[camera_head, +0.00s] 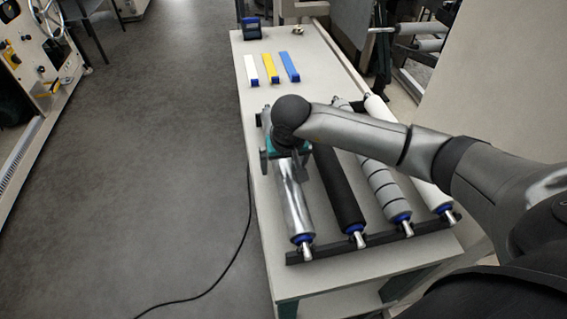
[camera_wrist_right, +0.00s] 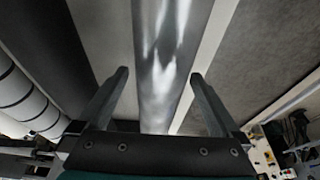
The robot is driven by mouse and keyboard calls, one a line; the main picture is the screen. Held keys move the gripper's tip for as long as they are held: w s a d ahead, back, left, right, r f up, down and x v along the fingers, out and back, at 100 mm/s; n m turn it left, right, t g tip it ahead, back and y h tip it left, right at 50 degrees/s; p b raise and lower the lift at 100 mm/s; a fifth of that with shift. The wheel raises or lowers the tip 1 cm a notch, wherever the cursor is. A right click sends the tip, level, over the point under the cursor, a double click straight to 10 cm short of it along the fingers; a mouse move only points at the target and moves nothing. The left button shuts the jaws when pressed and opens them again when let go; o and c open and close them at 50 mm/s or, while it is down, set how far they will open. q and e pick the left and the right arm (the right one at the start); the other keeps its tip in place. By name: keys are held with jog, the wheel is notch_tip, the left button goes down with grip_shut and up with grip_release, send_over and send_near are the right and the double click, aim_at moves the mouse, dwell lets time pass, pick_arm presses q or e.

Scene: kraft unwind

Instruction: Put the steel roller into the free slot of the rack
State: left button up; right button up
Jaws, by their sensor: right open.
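The shiny steel roller (camera_head: 295,205) lies lengthwise at the left side of the black rack (camera_head: 331,247). Its near end, with a blue collar, sits at the left end of the rack's front bar; its far end is hidden by my arm and gripper. My right gripper (camera_head: 286,154) is over the upper part of the roller, pointing down. In the right wrist view, the open fingers stand either side of the steel roller (camera_wrist_right: 166,55), with gaps visible beside it. My left gripper is not in view.
A black roller (camera_head: 338,190), a grey banded roller (camera_head: 384,188) and a white roller (camera_head: 428,194) lie to the right in the rack. White, yellow (camera_head: 270,68) and blue strips and a dark blue box (camera_head: 251,28) are farther back on the table (camera_head: 238,75).

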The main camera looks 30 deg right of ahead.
jog(key=p+v, duration=0.2)
jog(key=v, duration=1.3)
jog(key=shift+s, duration=0.2)
